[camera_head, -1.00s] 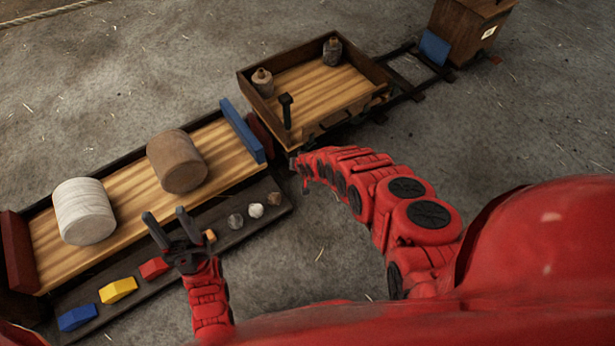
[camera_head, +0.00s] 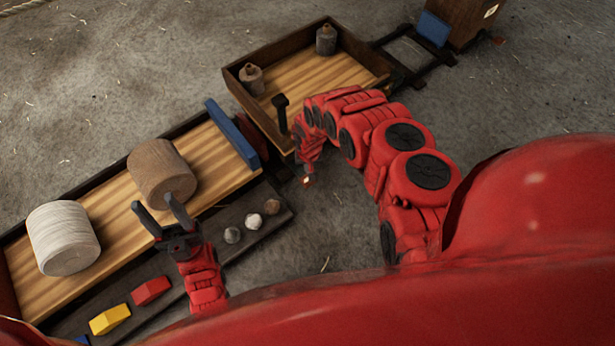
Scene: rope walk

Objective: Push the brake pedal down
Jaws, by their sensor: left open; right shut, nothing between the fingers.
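I cannot pick out the brake pedal for certain; my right arm covers part of the near side of the rear cart (camera_head: 345,75), where it may be hidden. A dark upright post with a wider top (camera_head: 281,112) stands at that cart's near left corner. My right gripper (camera_head: 307,181) is shut and empty, pointing down beside the cart's near corner, small and partly hidden by its own wrist. My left gripper (camera_head: 152,203) is open and empty, above the near side of the front cart (camera_head: 215,150), its right finger overlapping the brown cylinder (camera_head: 162,172) in the picture.
A white cylinder (camera_head: 63,238) lies on the front cart, which has a blue end board (camera_head: 232,134). Red (camera_head: 151,290) and yellow (camera_head: 109,319) blocks and several small stones (camera_head: 253,221) lie on its side ledge. Two bottles stand in the rear cart. Floor right of the carts is clear.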

